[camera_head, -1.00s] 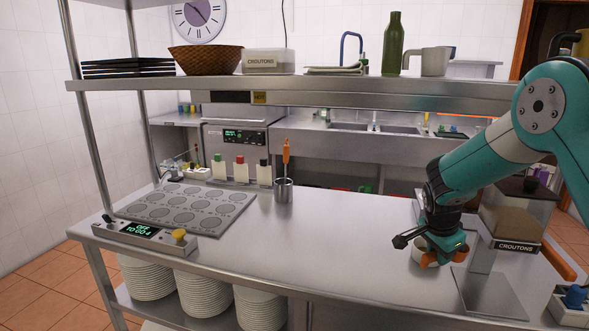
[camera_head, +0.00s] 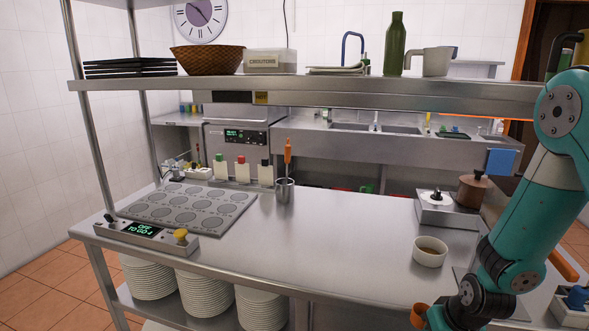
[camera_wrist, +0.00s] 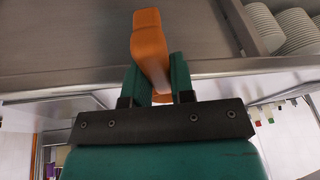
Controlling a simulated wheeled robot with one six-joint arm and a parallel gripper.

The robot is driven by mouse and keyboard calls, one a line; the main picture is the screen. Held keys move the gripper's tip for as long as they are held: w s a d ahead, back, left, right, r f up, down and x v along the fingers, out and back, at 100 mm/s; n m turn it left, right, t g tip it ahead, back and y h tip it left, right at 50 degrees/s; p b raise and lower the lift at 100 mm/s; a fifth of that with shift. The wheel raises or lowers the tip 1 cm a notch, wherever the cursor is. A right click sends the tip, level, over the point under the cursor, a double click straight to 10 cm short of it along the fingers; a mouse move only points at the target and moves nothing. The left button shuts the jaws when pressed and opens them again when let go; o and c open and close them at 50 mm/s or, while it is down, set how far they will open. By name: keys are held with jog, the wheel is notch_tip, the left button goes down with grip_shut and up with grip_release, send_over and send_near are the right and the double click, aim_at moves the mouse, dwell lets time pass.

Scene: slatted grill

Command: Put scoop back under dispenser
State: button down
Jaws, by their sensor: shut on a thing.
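My gripper (camera_wrist: 157,82) has its teal fingers closed on the orange handle of the scoop (camera_wrist: 149,40) in the wrist view. The rest of the scoop is hidden in that view. In the head view my gripper (camera_head: 436,318) is at the bottom, right of the middle, by the counter's front edge. An orange part of the held scoop (camera_head: 419,316) shows there. The crouton dispenser is mostly hidden behind my arm in the head view. A sliver of its metal base plate (camera_head: 461,270) shows beside the arm.
A white bowl (camera_head: 430,257) with brownish contents stands on the counter (camera_head: 340,240), left of my arm. A metal unit with a black knob (camera_head: 437,197) and a brown lidded pot (camera_head: 472,190) stand behind it. The counter's middle is clear.

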jog(key=s+f, duration=0.3)
jog(key=shift+f, duration=0.25)
